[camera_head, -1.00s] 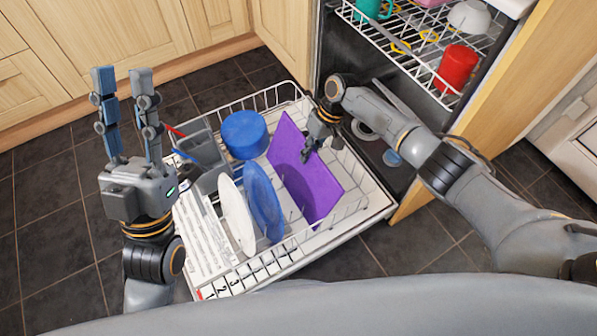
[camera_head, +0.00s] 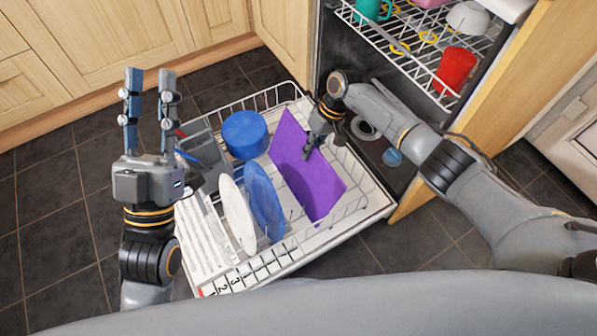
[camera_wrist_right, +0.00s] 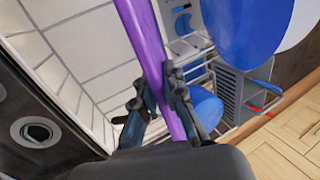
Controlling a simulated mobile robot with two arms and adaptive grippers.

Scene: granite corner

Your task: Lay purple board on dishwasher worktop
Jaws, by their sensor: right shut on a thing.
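The purple board (camera_head: 306,172) stands tilted on edge in the white lower dishwasher rack, right of the blue plate. My right gripper (camera_head: 308,152) is at the board's upper right edge. In the right wrist view the two fingers (camera_wrist_right: 160,100) are closed on either side of the purple board (camera_wrist_right: 148,40), gripping its edge. My left gripper (camera_head: 148,85) is raised over the floor left of the rack, fingers pointing up, spread apart and empty. The dishwasher worktop cannot be made out for certain.
The pulled-out lower rack (camera_head: 352,212) also holds a white plate (camera_head: 236,215), a blue plate (camera_head: 265,200), a blue bowl (camera_head: 245,134) and a grey cutlery basket (camera_head: 207,150). The upper rack holds a red cup (camera_head: 456,69) and a white bowl (camera_head: 468,17). Wooden cabinets (camera_head: 110,40) stand behind.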

